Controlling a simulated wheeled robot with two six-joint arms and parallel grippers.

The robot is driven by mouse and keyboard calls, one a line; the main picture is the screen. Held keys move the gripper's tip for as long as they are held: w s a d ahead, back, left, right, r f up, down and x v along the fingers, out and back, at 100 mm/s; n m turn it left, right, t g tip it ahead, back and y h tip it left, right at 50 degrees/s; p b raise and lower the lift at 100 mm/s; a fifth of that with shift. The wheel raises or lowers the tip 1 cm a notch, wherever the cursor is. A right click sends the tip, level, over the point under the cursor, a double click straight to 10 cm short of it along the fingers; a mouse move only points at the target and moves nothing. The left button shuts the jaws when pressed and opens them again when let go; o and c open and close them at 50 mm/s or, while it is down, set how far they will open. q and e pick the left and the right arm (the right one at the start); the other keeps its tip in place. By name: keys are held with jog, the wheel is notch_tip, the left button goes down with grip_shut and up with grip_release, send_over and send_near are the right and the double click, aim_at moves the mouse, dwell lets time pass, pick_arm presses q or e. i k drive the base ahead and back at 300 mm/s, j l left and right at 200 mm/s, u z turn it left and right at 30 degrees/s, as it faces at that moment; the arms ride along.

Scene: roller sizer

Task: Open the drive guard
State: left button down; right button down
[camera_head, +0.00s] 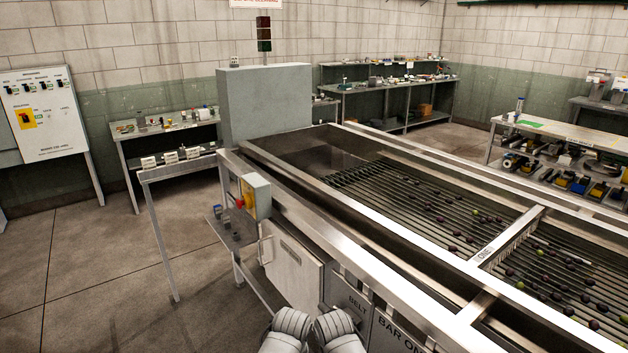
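A pale hinged-looking panel (290,265) with a small unreadable label and a light handle (265,249) at its left edge is on the near side of the roller sizer (400,245). It looks closed. A tall plain grey housing (265,103) stands at the machine's far left end, also closed. I cannot tell from the lettering which of these is the drive guard. Two light grey rounded parts of my arms show at the bottom centre, in front of and below the panel. Neither gripper's fingers are in view.
Dark fruit lies on the rollers. The floor (100,270) at left is clear.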

aim_at(296, 272)
jog(key=i+j, duration=0.45)
jog(key=j, duration=0.15)
jog(key=i+j, duration=0.5)
jog(key=j, duration=0.1)
